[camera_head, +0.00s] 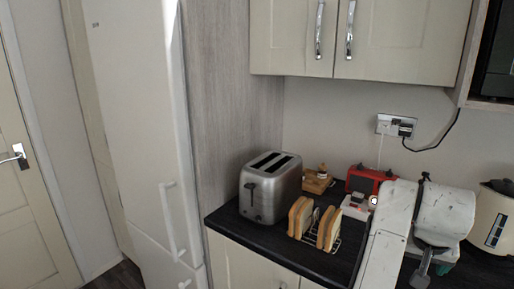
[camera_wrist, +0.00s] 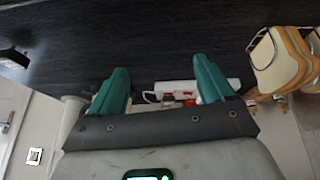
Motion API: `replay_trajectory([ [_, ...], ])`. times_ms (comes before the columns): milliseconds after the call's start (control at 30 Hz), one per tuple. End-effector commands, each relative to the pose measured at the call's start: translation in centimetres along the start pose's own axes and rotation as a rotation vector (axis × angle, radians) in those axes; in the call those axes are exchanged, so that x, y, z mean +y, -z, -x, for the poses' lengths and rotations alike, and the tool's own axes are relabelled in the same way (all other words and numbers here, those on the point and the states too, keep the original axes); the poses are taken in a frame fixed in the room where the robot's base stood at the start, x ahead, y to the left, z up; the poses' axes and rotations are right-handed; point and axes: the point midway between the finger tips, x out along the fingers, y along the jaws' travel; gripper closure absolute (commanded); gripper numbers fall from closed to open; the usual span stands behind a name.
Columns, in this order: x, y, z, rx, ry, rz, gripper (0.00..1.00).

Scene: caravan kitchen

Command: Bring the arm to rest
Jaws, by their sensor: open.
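My arm (camera_head: 396,225) shows at the right of the head view, raised over the worktop with white, scuffed links. My gripper (camera_wrist: 161,82) shows in the wrist view. Its two teal fingers are wide apart, with nothing held between them. The wrist view looks past the fingers to the dark worktop (camera_wrist: 140,40) and a toast rack with bread (camera_wrist: 285,62) at the right, apart from the fingers.
On the worktop stand a silver toaster (camera_head: 270,188), the toast rack with bread slices (camera_head: 327,228), a red appliance (camera_head: 368,179) and a cream kettle (camera_head: 493,218). Wall cupboards (camera_head: 400,40) hang above. A tall white fridge (camera_head: 135,120) stands left of the worktop.

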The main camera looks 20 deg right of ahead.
Motion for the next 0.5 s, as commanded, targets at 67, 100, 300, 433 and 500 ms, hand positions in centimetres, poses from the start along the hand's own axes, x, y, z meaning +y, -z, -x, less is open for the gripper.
replay_trajectory([
  [67, 0.1, -0.6, -0.6, 0.011, -0.011, 0.035, 0.19],
  [100, 0.0, -0.8, -0.9, 0.017, -0.014, 0.053, 0.19],
  [300, -0.4, -3.3, -2.9, 0.042, -0.029, 0.184, 0.19],
  [433, -1.0, -6.5, -4.9, 0.046, -0.023, 0.317, 0.19],
  [500, -1.4, -8.8, -6.1, 0.037, -0.010, 0.394, 0.19],
])
